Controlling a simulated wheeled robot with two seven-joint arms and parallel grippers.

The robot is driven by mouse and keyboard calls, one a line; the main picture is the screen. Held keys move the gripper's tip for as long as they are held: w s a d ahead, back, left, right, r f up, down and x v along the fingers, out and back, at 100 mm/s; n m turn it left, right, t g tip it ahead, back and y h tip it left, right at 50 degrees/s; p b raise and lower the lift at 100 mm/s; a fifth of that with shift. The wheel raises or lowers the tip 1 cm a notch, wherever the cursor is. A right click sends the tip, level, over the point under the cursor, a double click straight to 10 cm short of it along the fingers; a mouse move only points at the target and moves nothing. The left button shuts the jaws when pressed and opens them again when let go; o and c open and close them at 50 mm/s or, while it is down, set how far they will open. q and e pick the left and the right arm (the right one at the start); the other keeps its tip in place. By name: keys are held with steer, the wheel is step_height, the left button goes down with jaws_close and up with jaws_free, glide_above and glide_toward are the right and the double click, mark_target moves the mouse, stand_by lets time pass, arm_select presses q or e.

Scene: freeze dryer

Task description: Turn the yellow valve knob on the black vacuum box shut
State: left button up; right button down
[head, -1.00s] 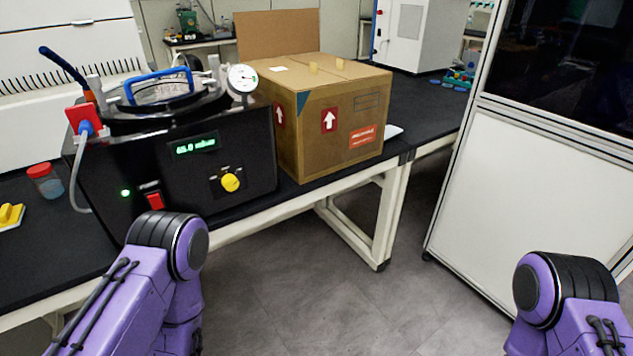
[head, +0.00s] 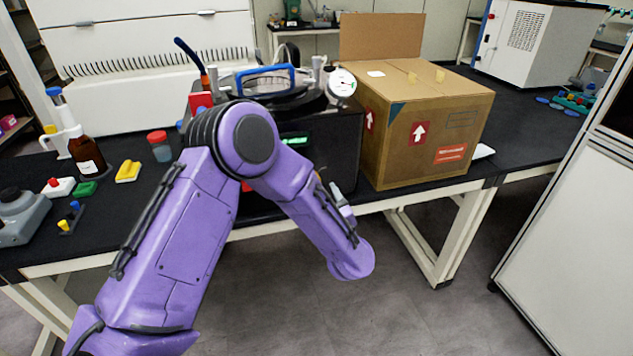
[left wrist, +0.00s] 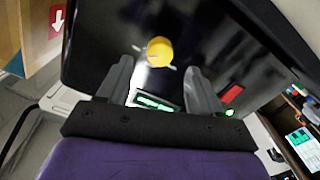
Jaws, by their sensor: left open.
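The black vacuum box (head: 345,150) stands on the dark bench, with a blue-handled lid and a round gauge on top. In the head view my left arm covers most of its front, and the yellow knob is hidden. In the left wrist view the yellow valve knob (left wrist: 160,51) shows on the box's black front (left wrist: 100,40), ahead of and between my two finger tips. My left gripper (left wrist: 158,75) is open and empty, apart from the knob. The green display (left wrist: 154,102) shows between the fingers. My right gripper is not in view.
A cardboard box (head: 425,130) stands close to the right of the vacuum box. A brown bottle (head: 86,155), a red-capped jar (head: 160,146) and small coloured items lie on the bench at left. A white cabinet (head: 570,210) stands at the right across open floor.

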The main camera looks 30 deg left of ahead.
arm_select(q)
steer(key=x, duration=0.6)
steer(key=shift+p, duration=0.4)
steer(key=shift+d, duration=0.1)
steer(key=c, duration=1.1)
steer(key=shift+o, duration=0.2)
steer(key=shift+n, duration=0.3)
steer(key=n+b, duration=0.6)
steer(key=n, duration=0.5)
steer(key=o, duration=1.1)
steer(key=shift+c, duration=0.2)
